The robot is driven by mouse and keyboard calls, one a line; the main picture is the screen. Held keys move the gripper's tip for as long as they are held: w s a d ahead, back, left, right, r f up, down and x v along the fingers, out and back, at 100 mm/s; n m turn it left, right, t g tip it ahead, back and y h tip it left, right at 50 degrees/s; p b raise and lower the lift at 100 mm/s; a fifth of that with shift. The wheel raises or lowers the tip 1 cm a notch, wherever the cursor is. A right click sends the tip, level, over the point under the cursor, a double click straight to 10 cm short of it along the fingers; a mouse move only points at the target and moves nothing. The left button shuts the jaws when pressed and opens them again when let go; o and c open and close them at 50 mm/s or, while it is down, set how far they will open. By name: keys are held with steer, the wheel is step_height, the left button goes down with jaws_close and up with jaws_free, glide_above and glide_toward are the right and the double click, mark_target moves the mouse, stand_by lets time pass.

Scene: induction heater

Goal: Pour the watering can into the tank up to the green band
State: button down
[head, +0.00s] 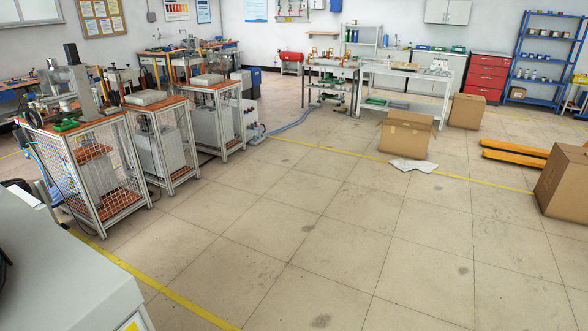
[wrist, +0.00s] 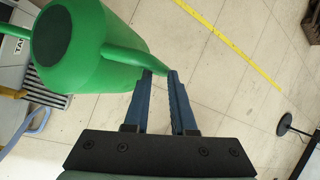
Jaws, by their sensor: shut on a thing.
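The green watering can (wrist: 78,62) fills the upper left of the wrist view, close to the camera. My gripper (wrist: 160,76) is shut on the can's green handle, with its two blue fingers on either side of it. The can is off the floor. At the left edge of the wrist view, a grey unit has a partly cut-off label (wrist: 14,40) that seems to begin "TA". I cannot make out the tank or its green band in either view. Neither my gripper nor the can shows in the head view.
In the head view, caged workbenches (head: 160,130) stand at left and a grey cabinet (head: 65,270) is near at lower left. Cardboard boxes (head: 405,140) stand at right. The middle floor is clear. A black round-based stand (wrist: 284,124) is at right in the wrist view.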

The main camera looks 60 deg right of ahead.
steer(key=shift+w+a+r+g+p, duration=0.1)
steer(key=shift+w+r+g+p, duration=0.25)
steer(key=shift+r, duration=0.35)
steer(key=shift+w+a+r+g+p, duration=0.15)
steer(key=shift+w+r+p, duration=0.2)
steer(key=shift+r+p, duration=0.25)
stand_by(2.2)
steer(key=shift+w+a+r+g+h+p, duration=0.15)
steer(key=shift+w+r+g+p, duration=0.3)
steer(key=shift+r, duration=0.3)
steer(key=shift+w+r+g+h+p, duration=0.15)
steer(key=shift+w+r+g+p, duration=0.1)
steer(key=shift+w+r+p, duration=0.35)
stand_by(3.2)
